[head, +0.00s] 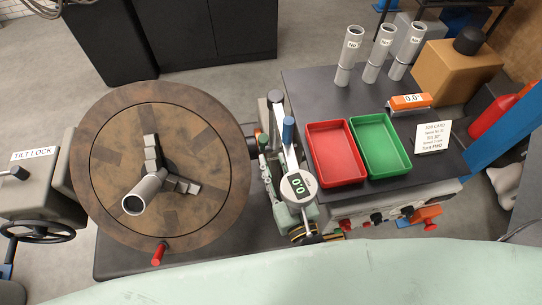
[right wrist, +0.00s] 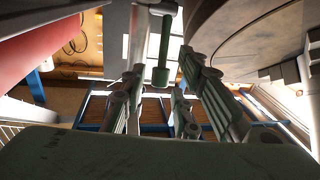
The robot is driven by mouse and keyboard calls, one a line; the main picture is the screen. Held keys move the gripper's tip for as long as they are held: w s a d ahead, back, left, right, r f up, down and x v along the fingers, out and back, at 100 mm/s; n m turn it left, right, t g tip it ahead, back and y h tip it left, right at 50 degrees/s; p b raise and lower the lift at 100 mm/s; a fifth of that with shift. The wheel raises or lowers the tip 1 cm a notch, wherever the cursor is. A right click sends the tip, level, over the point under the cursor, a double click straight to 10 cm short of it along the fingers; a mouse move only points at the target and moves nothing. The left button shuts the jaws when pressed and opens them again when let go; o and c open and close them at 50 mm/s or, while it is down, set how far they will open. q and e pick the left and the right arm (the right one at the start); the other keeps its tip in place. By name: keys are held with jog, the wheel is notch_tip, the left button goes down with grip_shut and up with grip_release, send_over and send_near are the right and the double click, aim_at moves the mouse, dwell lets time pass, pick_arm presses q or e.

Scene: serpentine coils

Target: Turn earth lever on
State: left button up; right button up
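My right gripper (right wrist: 164,62) is open in the right wrist view, with its jointed fingers spread to either side. A lever with a dark green grip (right wrist: 161,76) hangs between or just beyond the fingers; I cannot tell if they touch it. In the head view a small green-topped lever (head: 263,143) stands among the levers right of the round table, beside a blue-topped lever (head: 288,130). No earth label is readable. My right gripper is partly hidden in that cluster, near the white dial gauge (head: 298,187) reading 0.0. My left gripper is not visible.
A large round table (head: 105,200) with a chuck stands left, with a red knob (head: 158,254) at its edge. A red tray (head: 336,178) and green tray (head: 380,170) lie on the bench right. Several grey cylinders (head: 350,55) stand behind them. An orange gauge (head: 410,101) lies nearby.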

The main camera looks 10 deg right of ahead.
jog(key=shift+s, duration=0.1)
jog(key=shift+c, duration=0.5)
jog(key=shift+s+f+b, duration=0.1)
jog(key=shift+f+b, duration=0.1)
jog(key=shift+b, duration=0.15)
jog(key=shift+c, duration=0.9)
jog(key=s+f+m+b, duration=0.1)
jog(key=m+b, duration=0.1)
jog(key=b, duration=0.1)
jog(key=s+f+m+t+b, duration=0.1)
jog(key=m+b, duration=0.1)
jog(key=b, duration=0.2)
jog(key=shift+s+d+f+m, duration=0.1)
jog(key=shift+f+m, duration=0.2)
jog(key=shift+f, duration=0.1)
grip_shut()
jog(key=s+d+f+m+t+b, duration=0.1)
jog(key=s+f+m+t+b, duration=0.15)
jog(key=s+m+b, duration=0.7)
jog(key=w+a+r+m, duration=0.1)
jog(key=w+r, duration=0.1)
jog(key=w, duration=0.6)
jog(key=w+a+r+m, duration=0.1)
jog(key=w+r+m, duration=0.1)
jog(key=w, duration=0.6)
jog(key=shift+w+a+r+y, duration=0.2)
jog(key=shift+w+r+y, duration=0.05)
jog(key=shift+y, duration=0.15)
